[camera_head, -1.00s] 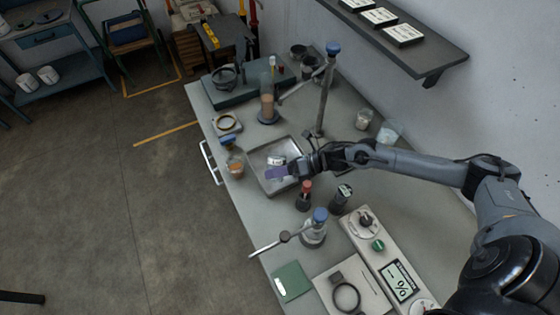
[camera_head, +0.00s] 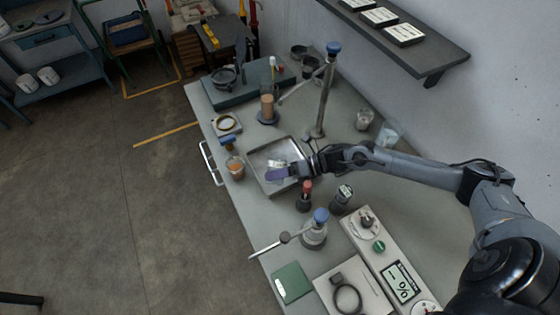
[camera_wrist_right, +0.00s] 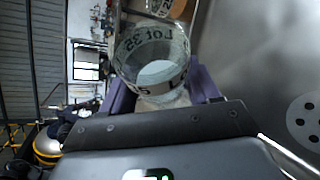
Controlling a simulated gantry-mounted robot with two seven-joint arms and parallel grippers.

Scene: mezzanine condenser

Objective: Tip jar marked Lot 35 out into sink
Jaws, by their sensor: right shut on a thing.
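The clear jar marked Lot 35 (camera_wrist_right: 152,55) has a white band label with dark letters. In the wrist view its round mouth is open and the jar looks tilted. In the head view the jar (camera_head: 278,163) is over the metal sink (camera_head: 291,147), partly hidden by the fingers. My right gripper (camera_head: 281,173), with purple fingers, is shut on the jar. The sink's grey wall and perforated drain (camera_wrist_right: 306,121) show at right in the wrist view. How much the jar holds is unclear. My left gripper is not in view.
A jar with orange-brown contents (camera_head: 235,167) stands left of the sink. A red-topped bottle (camera_head: 305,197) and a dark jar (camera_head: 342,198) stand in front. A metal stand (camera_head: 325,98) rises behind the sink. A wall shelf (camera_head: 430,50) is at upper right.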

